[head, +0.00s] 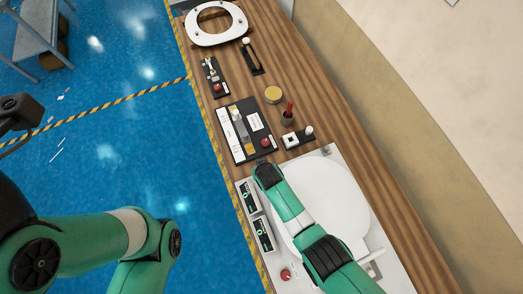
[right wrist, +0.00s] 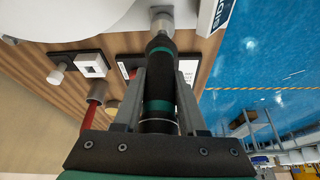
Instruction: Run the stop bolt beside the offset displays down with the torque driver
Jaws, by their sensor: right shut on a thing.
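My right gripper (right wrist: 160,70) is shut on the torque driver (right wrist: 157,106), a dark tool with a green band. The driver's far end meets a grey cylinder (right wrist: 162,20) close beside the edge of an offset display (right wrist: 211,18); I cannot tell whether this is the driver's socket or the stop bolt, and no bolt is clearly visible. In the head view the two offset displays (head: 249,197) (head: 263,234) stand on the left edge of the white plate, and my right wrist hides the driver near the plate's far corner. My left gripper is out of frame.
A white toilet lid (head: 325,200) lies on the plate (head: 385,265). Beyond are a black tray (head: 247,153), a red-handled tool in a cup (head: 288,112), a yellow-topped tin (head: 273,94), a small black stand (head: 298,138) and a toilet seat (head: 236,36). A red button (head: 286,275) sits near the front.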

